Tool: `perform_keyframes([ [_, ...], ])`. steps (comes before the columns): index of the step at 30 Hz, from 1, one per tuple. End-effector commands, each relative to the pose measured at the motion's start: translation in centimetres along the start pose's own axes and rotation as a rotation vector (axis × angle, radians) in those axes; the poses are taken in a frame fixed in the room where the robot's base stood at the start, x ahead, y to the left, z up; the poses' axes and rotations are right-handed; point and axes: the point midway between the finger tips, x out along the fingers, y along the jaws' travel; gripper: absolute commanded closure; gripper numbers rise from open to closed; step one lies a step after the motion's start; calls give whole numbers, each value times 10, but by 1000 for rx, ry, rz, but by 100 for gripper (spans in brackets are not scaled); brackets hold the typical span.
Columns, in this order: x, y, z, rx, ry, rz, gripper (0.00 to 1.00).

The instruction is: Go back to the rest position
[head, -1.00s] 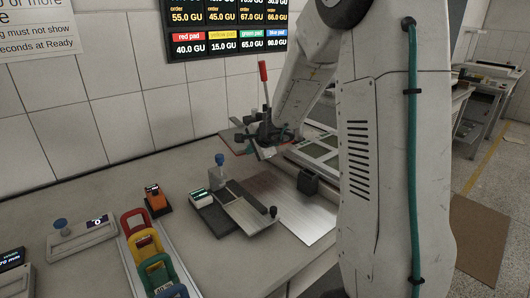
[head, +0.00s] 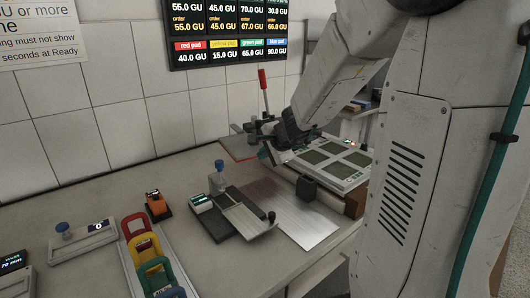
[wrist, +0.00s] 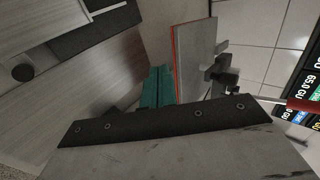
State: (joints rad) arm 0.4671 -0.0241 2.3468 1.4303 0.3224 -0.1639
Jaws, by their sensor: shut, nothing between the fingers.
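My gripper (head: 264,154) is above the back of the bench, in front of the stand with the red lever. Its teal fingers (wrist: 157,87) are together in the wrist view, with nothing seen between them. The arm comes down to it from the upper right in the head view. The gripper hides part of the stand.
The red lever (head: 263,88) stands upright close behind the gripper. A flat plate with a red edge (wrist: 194,60) is beside the fingers. A panelled tray (head: 335,160) lies to the right. Coloured pads in a rack (head: 135,224) and small devices stand front left.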

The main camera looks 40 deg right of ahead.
Motion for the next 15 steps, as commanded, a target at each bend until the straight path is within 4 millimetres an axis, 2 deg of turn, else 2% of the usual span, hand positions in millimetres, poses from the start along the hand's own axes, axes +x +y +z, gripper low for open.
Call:
perform_keyframes([
  [3, -13, -1, 1, -1, 1, -3, 100],
  [6, -18, -1, 2, -1, 0, -1, 100],
  [15, -20, 0, 10, -9, -31, 2, 100],
])
